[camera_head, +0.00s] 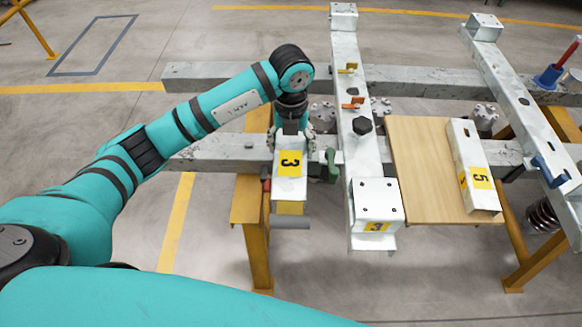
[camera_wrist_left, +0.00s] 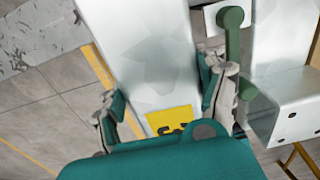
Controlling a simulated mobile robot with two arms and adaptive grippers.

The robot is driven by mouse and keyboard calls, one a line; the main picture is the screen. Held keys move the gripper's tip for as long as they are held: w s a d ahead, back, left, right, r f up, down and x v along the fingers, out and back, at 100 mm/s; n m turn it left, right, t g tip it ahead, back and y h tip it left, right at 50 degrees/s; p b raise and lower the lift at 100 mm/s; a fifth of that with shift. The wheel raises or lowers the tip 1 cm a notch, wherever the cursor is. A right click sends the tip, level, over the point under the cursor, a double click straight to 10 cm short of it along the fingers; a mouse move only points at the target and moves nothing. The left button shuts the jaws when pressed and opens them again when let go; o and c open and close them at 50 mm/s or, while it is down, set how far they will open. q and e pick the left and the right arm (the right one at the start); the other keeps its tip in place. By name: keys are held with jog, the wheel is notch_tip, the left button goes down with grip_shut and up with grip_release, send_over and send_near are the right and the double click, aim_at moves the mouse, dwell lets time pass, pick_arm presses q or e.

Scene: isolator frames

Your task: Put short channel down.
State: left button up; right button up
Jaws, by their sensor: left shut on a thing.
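My left gripper (camera_head: 291,133) is shut on a short pale metal channel (camera_head: 287,188) with a yellow label 3. In the left wrist view the channel (camera_wrist_left: 145,50) runs between the two fingers (camera_wrist_left: 163,92), its label near the palm. In the head view the channel is left of the long beam that bears its own label 3. I cannot tell whether the channel rests on the frame or hangs just above it. A second short channel (camera_head: 473,165), with a yellow label 5, lies on the wooden board (camera_head: 420,160). My right gripper is out of view.
A green handled clamp (camera_head: 331,165) is close right of the held channel. The board is bare left of channel 5.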

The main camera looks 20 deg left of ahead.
pick_arm(q)
notch_tip(320, 180, down, 5)
jog(key=shift+f, duration=0.2)
jog(key=shift+f+p, duration=0.35)
jog(key=shift+f, duration=1.7)
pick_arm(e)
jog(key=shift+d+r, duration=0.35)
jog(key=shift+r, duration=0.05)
pick_arm(q)
jog(key=shift+f, duration=0.15)
jog(key=o, duration=1.3)
jog(key=shift+s+f, duration=0.1)
jog(key=o, duration=0.4)
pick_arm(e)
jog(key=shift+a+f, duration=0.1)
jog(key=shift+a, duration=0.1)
